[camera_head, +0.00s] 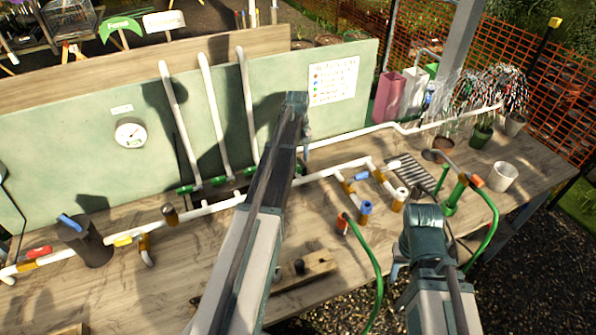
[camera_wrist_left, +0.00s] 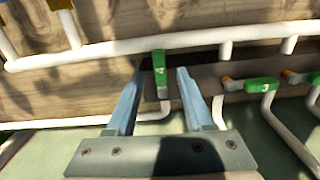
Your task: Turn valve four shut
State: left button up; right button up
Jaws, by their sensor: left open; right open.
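Valve four's green handle (camera_wrist_left: 160,66), marked 4, shows in the left wrist view, lying up-and-down in the picture, in line with the short white pipe below it. My left gripper (camera_wrist_left: 162,72) is open, with one blue-grey finger on each side of the handle. Gaps show between the fingers and the handle; how deep it sits between them I cannot tell. Valve three's green handle (camera_wrist_left: 262,85) lies crosswise to the right.
White pipes (camera_head: 340,165) run along the wooden bench. A pale green board (camera_head: 60,160) with a gauge (camera_head: 131,133) stands behind. Green hoses (camera_head: 375,270) and a white pot (camera_head: 503,176) are at the right.

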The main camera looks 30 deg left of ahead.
pick_arm(q)
jog(key=shift+f+b, duration=0.8)
jog(key=shift+f, duration=0.55)
pick_arm(e)
notch_tip(320, 180, down, 2)
jog(key=shift+f, duration=0.25)
pick_arm(q)
jog(key=shift+r, duration=0.1)
grip_shut()
